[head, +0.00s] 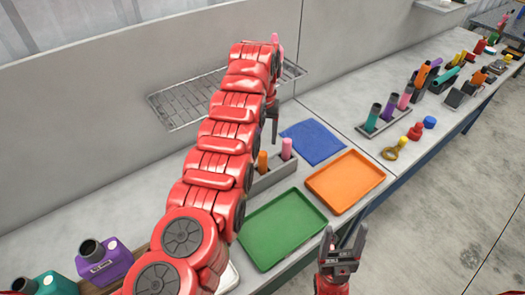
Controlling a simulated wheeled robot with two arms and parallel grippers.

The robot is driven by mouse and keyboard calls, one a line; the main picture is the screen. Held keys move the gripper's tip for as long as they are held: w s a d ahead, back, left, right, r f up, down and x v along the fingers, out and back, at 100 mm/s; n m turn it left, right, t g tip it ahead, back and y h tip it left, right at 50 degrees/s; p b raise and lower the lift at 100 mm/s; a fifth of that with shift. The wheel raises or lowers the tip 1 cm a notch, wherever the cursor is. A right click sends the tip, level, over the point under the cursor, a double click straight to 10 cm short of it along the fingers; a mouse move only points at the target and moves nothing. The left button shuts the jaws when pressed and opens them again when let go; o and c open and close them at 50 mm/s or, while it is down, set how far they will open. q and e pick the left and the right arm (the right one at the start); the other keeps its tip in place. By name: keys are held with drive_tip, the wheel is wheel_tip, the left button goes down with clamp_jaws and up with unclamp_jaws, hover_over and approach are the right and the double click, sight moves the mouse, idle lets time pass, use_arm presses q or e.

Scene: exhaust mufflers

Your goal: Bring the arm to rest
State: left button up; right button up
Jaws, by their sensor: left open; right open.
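My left arm reaches from the lower left to the wire shelf on the wall. My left gripper (273,122) hangs down at its far end, partly hidden by the arm, above the grey holder (270,178). It appears empty. My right gripper (343,238) is at the lower middle, its two fingers apart and nothing between them, by the bench's front edge. An orange cylinder (262,161) and a pink cylinder (286,148) stand upright in the grey holder.
A green tray (282,230), an orange tray (345,181) and a blue cloth (313,142) lie on the bench, all empty. The wire shelf (180,104) juts from the wall. Purple (104,262) and teal (48,284) mufflers are at lower left. Several coloured parts stand at right.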

use_arm(q)
drive_tip(key=shift+r, duration=0.85)
